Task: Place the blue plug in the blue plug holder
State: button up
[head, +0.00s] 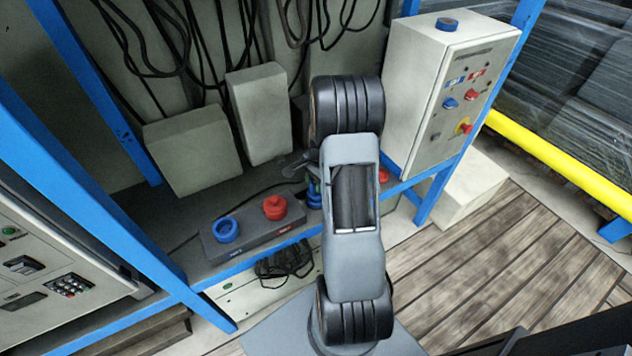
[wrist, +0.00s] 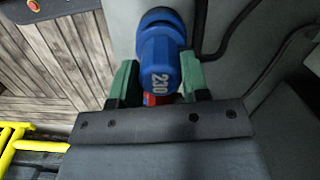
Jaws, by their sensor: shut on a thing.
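The blue plug (wrist: 160,65), marked "230", sits between the two green fingertips of my gripper (wrist: 157,82) in the wrist view, which is shut on it. In the head view my arm hides most of the gripper. A small blue part (head: 314,194) shows beside the arm, but I cannot tell its full shape. The blue plug holder (head: 226,229) is an open blue ring on a dark block at the left of the shelf. The held plug is apart from it, to its right in the head view.
A red plug or socket (head: 275,207) stands on the same block, right of the blue ring. Grey boxes (head: 193,148) stand behind on the shelf. A control box (head: 447,95) is at the right. Blue frame posts (head: 85,80) and hanging black cables (head: 160,45) surround the shelf.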

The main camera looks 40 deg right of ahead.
jog(key=shift+f+b, duration=0.45)
jog(key=shift+f, duration=0.25)
jog(key=o, duration=1.5)
jog(key=shift+r, duration=0.15)
jog(key=shift+r+p, duration=3.05)
jog(key=shift+r, duration=0.6)
